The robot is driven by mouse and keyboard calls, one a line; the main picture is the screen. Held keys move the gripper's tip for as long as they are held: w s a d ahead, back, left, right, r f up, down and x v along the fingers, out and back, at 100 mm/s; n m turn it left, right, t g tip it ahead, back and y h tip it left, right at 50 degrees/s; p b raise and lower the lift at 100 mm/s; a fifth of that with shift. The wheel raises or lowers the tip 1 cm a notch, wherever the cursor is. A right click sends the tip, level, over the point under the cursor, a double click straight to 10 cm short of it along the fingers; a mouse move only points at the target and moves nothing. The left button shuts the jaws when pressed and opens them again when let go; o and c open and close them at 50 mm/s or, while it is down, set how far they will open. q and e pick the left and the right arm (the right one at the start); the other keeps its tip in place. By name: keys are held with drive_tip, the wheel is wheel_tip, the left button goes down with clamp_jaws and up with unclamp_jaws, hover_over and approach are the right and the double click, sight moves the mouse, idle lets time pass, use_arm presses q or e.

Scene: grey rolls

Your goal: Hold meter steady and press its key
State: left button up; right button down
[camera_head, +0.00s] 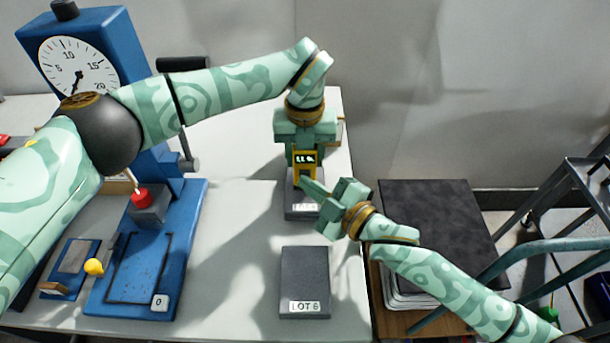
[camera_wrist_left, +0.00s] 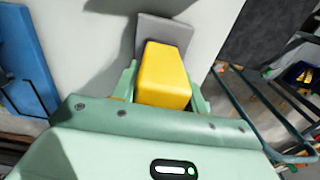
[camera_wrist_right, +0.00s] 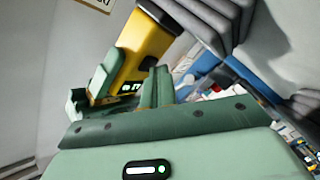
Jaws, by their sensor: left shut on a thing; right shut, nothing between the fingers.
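The yellow meter (camera_head: 305,172) with a small dark lit display is upright over the far grey block (camera_head: 298,214). My left gripper (camera_head: 304,157) is shut on it from above; the left wrist view shows the yellow body (camera_wrist_left: 165,75) between both fingers. My right gripper (camera_head: 303,183) is shut and empty, its fingertips close in front of the meter's lower face. In the right wrist view the shut fingers (camera_wrist_right: 158,87) are beside the meter (camera_wrist_right: 146,45). I cannot tell whether they touch it. The key is not clearly visible.
A grey block marked LOT 6 (camera_head: 305,270) lies nearer on the pale table (camera_head: 235,275). A blue dial gauge stand (camera_head: 190,225) is at left. A dark-topped stack (camera_head: 440,215) sits on a wooden surface at right, with a metal cart (camera_head: 590,185) beyond.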

drive_tip(key=shift+s, duration=0.95)
drive_tip(key=shift+s, duration=2.55)
use_arm(q)
drive_tip(key=o, duration=1.2)
drive_tip(key=shift+r, duration=0.1)
